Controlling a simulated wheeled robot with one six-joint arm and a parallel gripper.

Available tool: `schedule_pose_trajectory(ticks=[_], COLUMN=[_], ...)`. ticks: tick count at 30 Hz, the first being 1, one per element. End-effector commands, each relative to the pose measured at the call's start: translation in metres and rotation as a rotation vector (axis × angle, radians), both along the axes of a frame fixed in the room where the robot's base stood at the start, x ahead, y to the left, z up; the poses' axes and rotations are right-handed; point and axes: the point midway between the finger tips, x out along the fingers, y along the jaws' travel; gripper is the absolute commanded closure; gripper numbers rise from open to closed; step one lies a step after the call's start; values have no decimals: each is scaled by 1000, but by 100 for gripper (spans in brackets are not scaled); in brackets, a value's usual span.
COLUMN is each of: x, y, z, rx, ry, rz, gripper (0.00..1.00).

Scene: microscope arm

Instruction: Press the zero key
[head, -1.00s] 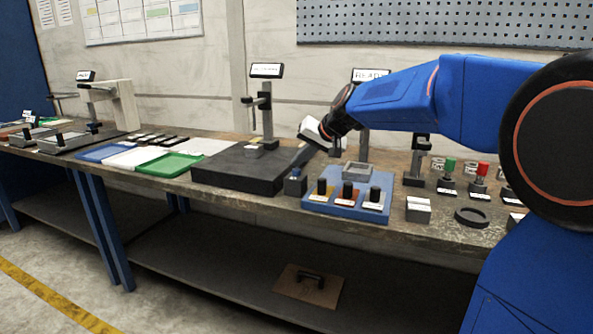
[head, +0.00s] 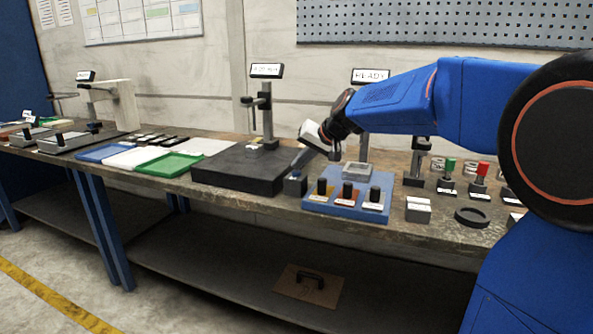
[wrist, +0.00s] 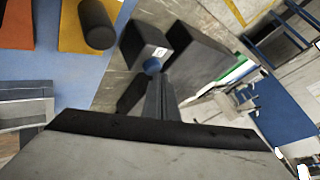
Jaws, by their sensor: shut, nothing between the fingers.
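The blue board (head: 320,204) with several black knobs and a grey tray (head: 358,170) is close to the right. A dark stone slab (head: 235,172) with a gauge stand (head: 266,112) is to the left. A small display (head: 266,70) tops the stand.

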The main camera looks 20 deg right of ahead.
Motion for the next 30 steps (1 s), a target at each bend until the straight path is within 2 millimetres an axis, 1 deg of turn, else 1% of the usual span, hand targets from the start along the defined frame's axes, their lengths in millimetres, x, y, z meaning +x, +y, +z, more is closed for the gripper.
schedule_pose_trajectory(ticks=[11,22,30], x=[0,0,0], y=[0,0,0], z=[0,16,18], rx=[1,0,1], ry=[1,0,1], rz=[0,0,0], gripper=[100,100,100])
